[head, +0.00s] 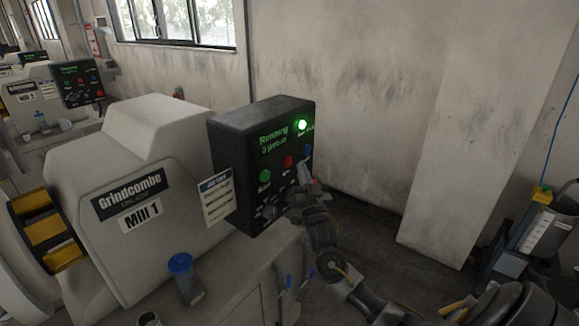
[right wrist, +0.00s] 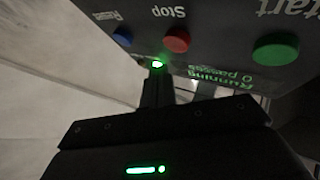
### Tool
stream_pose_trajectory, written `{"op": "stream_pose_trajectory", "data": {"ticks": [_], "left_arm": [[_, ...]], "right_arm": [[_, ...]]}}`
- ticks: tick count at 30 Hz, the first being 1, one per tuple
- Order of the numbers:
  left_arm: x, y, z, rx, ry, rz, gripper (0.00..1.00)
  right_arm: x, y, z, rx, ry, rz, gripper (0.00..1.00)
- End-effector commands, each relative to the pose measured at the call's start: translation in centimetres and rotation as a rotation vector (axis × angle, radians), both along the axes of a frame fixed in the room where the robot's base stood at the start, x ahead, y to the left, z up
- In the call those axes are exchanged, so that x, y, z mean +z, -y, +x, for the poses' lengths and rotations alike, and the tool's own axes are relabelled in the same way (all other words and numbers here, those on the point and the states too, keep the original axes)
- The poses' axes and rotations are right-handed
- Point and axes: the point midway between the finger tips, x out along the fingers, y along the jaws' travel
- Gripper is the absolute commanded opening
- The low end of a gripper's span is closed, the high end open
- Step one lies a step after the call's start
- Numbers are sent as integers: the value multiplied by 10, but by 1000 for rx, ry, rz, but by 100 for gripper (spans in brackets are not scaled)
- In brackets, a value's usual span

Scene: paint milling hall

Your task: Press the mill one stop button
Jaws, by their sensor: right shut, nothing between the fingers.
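The black mill one control box (head: 240,165) stands beside the mill marked Grindcombe Mill 1 (head: 130,200). Its red stop button (head: 288,161) sits between the green start button (head: 265,176) and the blue pause button (head: 307,151). The screen reads Running, and a green lamp (head: 302,125) glows. My right gripper (head: 304,175) is shut and empty, in front of the panel just below the buttons. In the right wrist view the panel appears upside down, with the red stop button (right wrist: 176,40) beyond the fingertips (right wrist: 157,78). I cannot tell any contact. My left gripper is out of view.
A white label card (head: 216,197) hangs at the box's left side. A wall and pillar (head: 470,130) stand to the right. Another mill with its panel (head: 80,82) stands behind left.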

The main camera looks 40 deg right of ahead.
Motion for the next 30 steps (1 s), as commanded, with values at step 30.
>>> {"op": "stream_pose_trajectory", "data": {"ticks": [30], "left_arm": [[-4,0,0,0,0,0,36]], "right_arm": [[0,-4,12,1,0,-1,0]]}}
